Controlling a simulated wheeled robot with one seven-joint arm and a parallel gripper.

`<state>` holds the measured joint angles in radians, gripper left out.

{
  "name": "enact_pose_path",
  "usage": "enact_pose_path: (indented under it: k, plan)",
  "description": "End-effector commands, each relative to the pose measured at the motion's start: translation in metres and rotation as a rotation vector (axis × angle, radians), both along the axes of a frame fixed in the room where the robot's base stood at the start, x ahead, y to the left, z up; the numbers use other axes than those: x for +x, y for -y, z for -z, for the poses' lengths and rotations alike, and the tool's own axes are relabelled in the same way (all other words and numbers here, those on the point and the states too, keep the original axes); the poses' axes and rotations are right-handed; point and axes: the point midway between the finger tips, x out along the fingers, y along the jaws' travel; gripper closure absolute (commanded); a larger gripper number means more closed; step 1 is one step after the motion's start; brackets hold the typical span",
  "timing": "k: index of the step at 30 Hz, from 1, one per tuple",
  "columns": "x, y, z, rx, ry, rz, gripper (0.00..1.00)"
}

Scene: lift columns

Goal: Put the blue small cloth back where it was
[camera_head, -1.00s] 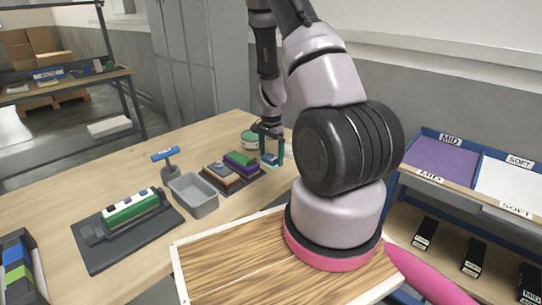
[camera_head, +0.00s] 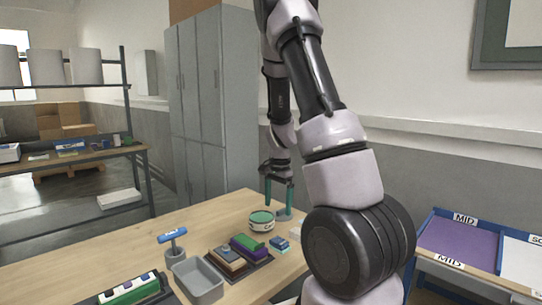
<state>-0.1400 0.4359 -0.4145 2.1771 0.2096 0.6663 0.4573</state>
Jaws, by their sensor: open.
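A small blue folded piece (camera_head: 279,243), which looks like the blue small cloth, lies on the wooden table (camera_head: 215,222), right of the dark tray with coloured blocks. It is too small to make out its folds. My gripper (camera_head: 279,209) has two teal fingers pointing down, spread apart, with nothing seen between them. It is above and behind the blue piece in the picture, apart from it, near a round tin with a green top (camera_head: 262,221).
A tray with brown, green and purple blocks (camera_head: 238,256), a grey bin (camera_head: 198,280) and a blue-handled tool (camera_head: 173,240) stand to the left. A pale block (camera_head: 295,235) is close to the blue piece. Grey lockers (camera_head: 212,105) stand behind the table.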

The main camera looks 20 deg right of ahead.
Motion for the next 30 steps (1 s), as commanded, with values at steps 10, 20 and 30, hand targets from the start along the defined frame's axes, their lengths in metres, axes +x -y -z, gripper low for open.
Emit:
enact_pose_path:
  k: [10,20,30]
  plan:
    - [-0.041,-0.062,-0.151,0.092,0.266,-0.291,0.00]
    - [-0.134,-0.107,-0.255,0.008,0.519,-0.614,0.00]
    - [-0.193,-0.124,-0.284,-0.115,0.633,-0.783,0.00]
